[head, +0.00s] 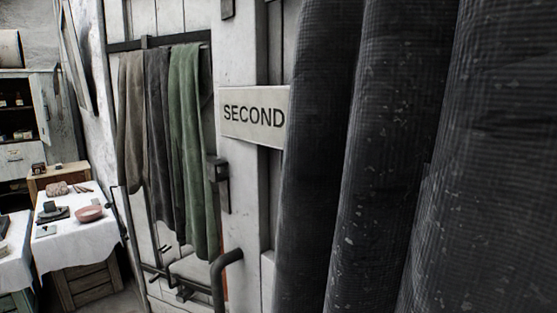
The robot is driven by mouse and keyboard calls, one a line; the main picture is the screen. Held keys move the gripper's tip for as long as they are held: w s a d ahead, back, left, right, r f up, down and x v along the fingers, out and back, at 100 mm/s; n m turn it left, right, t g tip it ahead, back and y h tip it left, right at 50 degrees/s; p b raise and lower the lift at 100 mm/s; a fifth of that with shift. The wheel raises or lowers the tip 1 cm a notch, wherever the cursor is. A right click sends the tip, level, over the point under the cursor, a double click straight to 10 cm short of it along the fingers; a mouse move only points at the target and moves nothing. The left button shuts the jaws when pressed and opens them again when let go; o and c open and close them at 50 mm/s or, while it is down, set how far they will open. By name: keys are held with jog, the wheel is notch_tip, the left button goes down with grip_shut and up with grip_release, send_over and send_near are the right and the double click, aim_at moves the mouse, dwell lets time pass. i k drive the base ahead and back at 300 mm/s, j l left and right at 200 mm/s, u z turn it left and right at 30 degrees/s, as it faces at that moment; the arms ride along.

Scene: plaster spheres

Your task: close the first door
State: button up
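No door marked as the first shows in the head view. A white sign (254,116) reading "SECOND" is fixed to a pale panelled surface (245,50), likely a door. Dark pleated cloth (395,160) fills the right side and covers the sign's right end. A curved dark bar (224,275), perhaps a handle, and a dark latch-like fitting (217,171) are left of and below the sign. I cannot tell whether this panel is open or shut. My gripper is not in view.
Brown, grey and green cloths (187,150) hang from a dark rail at centre left. Farther left, a white-covered table (75,245) holds a pink bowl (89,213) and small things. A cabinet (22,165) with a door standing open is behind it.

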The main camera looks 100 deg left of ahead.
aim_at(164, 95)
jog(key=u, duration=3.05)
